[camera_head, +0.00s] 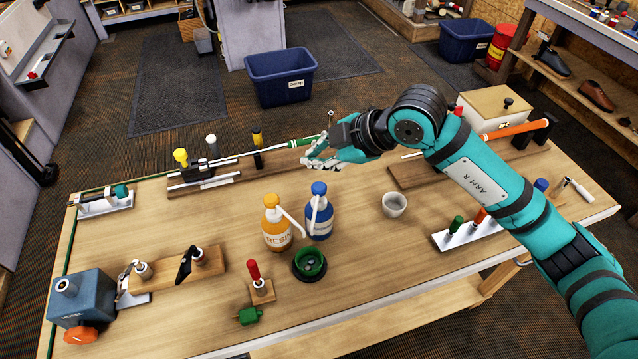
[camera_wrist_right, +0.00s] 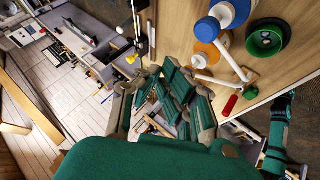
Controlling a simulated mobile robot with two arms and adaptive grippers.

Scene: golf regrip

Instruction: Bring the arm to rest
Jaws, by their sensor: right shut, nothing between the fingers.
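My right arm (camera_head: 480,178) is teal and reaches in from the lower right across the bench in the head view. My right gripper (camera_head: 318,153) is over the far part of the bench, shut and empty. In the right wrist view its fingers (camera_wrist_right: 165,95) are drawn together. A golf club's green grip (camera_head: 305,141) lies just beside the fingers in the head view; I cannot tell whether they touch. My left gripper does not show in the head view.
The wooden bench (camera_head: 350,270) holds an orange-capped bottle (camera_head: 276,228), a blue-capped bottle (camera_head: 319,218), a green tape roll (camera_head: 309,263) and a white cup (camera_head: 394,205). A club with an orange grip (camera_head: 512,130) lies at the right. A blue bin (camera_head: 281,80) stands beyond.

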